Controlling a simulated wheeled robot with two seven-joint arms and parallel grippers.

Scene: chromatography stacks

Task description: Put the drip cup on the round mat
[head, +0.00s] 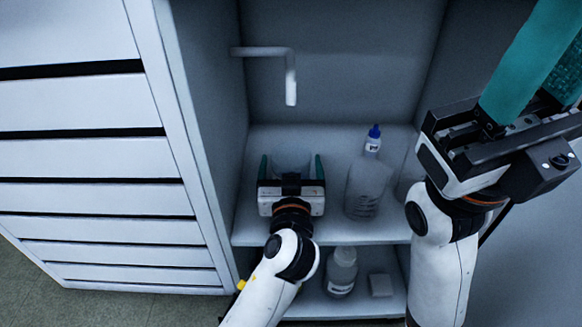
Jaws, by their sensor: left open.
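My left gripper (291,160) reaches into the cabinet at the upper of two visible shelves. My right gripper (540,68) is raised at the upper right, close to the camera. Its teal fingers run out of the frame at the top, and their gap is unclear.
The lower shelf holds a white-capped bottle (341,270) and a small pale block (381,285). A bent pipe (290,80) hangs above. A drawer unit (95,155) stands at left.

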